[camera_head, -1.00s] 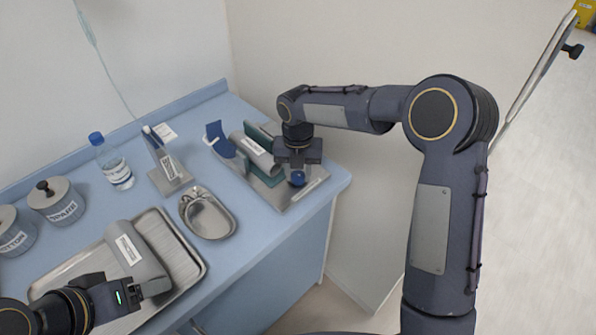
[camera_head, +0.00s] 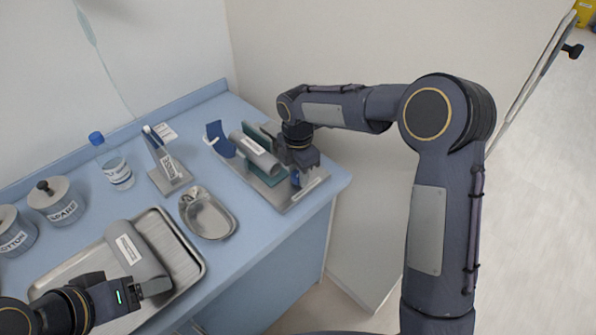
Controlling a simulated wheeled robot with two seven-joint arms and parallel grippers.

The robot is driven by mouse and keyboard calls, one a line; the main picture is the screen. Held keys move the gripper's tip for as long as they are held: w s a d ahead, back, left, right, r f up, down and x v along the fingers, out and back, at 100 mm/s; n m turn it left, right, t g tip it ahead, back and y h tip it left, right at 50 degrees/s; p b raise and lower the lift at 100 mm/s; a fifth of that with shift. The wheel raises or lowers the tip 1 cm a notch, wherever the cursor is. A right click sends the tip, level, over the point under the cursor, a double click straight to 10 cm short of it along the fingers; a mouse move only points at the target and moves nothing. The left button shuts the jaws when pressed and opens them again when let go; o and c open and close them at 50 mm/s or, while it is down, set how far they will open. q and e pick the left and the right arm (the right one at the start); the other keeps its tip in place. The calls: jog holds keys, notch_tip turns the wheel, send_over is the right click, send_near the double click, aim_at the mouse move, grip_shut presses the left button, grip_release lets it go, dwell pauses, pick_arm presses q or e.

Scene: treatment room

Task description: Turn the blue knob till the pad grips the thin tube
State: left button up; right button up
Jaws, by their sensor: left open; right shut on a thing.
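The blue knob (camera_head: 296,179) is at the near right end of a metal clamp stand (camera_head: 291,204) on the counter. My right gripper (camera_head: 300,172) is shut on the knob from above and partly hides it. A grey labelled tube (camera_head: 255,150), apparently the thin tube, lies in the stand beside a teal pad (camera_head: 265,176). Whether the pad touches the tube cannot be told. My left gripper (camera_head: 153,288) is open at the near end of a thicker grey labelled cylinder (camera_head: 136,252) on a metal tray (camera_head: 186,251).
A kidney dish (camera_head: 213,222), a small labelled stand (camera_head: 169,175), a clear bottle (camera_head: 115,168) and two lidded pots (camera_head: 58,207) stand on the blue counter. A wall is close behind the clamp stand. The counter's front edge lies just right of the stand.

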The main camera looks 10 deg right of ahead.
jog(key=m, duration=0.5)
jog(key=shift+w+m, duration=0.1)
jog(key=shift+m, duration=0.2)
jog(key=m, duration=0.5)
jog(key=shift+r+b, duration=0.1)
jog(key=shift+b, duration=0.25)
jog(key=m, duration=0.5)
jog(key=shift+m, duration=0.4)
jog(key=m, duration=1.1)
jog(key=m+p, duration=0.1)
jog(key=m, duration=0.3)
jog(key=m+p, duration=0.1)
jog(key=m, duration=0.4)
jog(key=m+p, duration=0.1)
jog(key=m, duration=0.4)
